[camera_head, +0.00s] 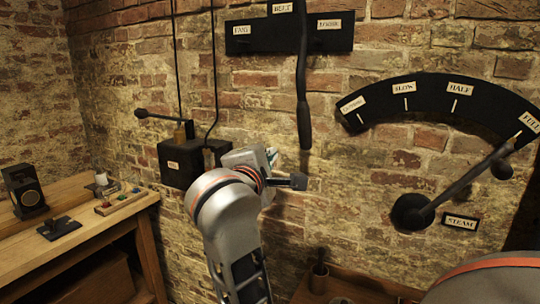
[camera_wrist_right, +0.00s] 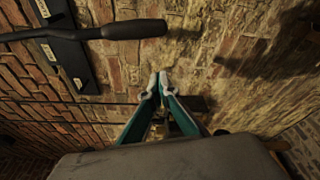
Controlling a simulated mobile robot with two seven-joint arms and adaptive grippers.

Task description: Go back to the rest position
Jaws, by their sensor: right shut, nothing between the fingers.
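My right gripper (camera_head: 271,157) is in front of the brick wall in the middle of the head view. It is seen mostly from behind, with only a bit of teal finger showing past the wrist. In the right wrist view its two teal fingers (camera_wrist_right: 158,82) meet at their pale tips, with nothing between them. The dark handle of the belt lever (camera_head: 303,100) hangs above and to the right of the gripper in the head view. The handle (camera_wrist_right: 135,28) also shows in the wrist view, apart from the fingertips. My left gripper is not in view.
A black box (camera_head: 181,163) with a side lever is on the wall left of my gripper. The steam lever (camera_head: 465,180) points toward FULL at right. A wooden bench (camera_head: 90,240) with small items stands at left. A low wooden shelf (camera_head: 350,288) is below.

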